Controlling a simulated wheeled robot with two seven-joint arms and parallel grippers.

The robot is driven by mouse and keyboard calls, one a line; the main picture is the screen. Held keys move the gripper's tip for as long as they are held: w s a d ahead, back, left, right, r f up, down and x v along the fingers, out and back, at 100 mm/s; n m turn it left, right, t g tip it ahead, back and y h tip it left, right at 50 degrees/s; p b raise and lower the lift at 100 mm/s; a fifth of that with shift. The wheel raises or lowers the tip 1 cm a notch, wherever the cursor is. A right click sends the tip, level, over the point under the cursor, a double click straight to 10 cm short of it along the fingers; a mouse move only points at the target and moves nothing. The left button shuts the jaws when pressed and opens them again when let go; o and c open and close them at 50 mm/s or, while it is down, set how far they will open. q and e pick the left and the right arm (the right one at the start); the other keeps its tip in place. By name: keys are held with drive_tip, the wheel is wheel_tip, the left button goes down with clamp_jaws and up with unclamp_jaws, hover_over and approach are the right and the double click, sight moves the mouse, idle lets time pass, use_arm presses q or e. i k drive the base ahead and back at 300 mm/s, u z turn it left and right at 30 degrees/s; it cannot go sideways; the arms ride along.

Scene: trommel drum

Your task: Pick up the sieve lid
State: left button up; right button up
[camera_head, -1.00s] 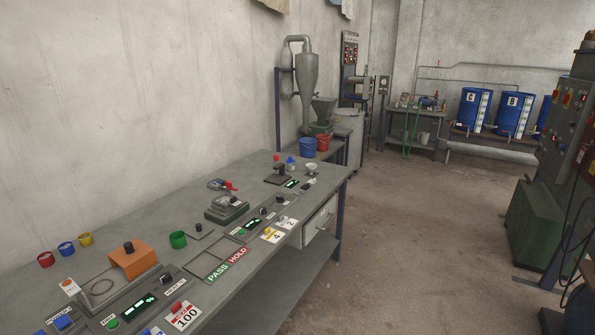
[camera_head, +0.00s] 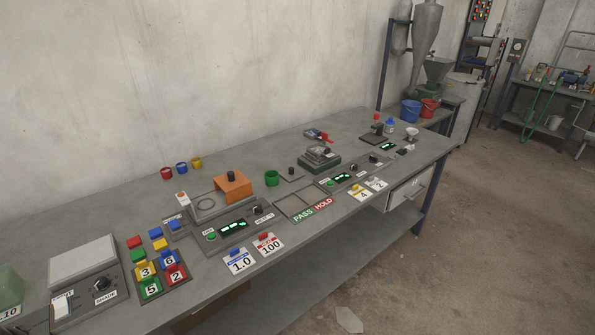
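No part is plainly recognisable as the sieve lid. A small flat grey plate with a dark knob (camera_head: 291,175) lies on the bench, right of a green cup (camera_head: 272,178). An orange block with a dark knob (camera_head: 233,187) sits at the right end of a grey plate with a ring outline (camera_head: 206,204). I cannot tell which of these, if either, is the lid. Neither of my grippers is in view.
The long grey bench (camera_head: 345,223) runs along the wall. Open floor (camera_head: 480,260) lies to the right.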

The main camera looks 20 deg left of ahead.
sight(291, 174)
drive_tip(key=i, duration=1.05)
drive_tip(key=u, duration=2.05)
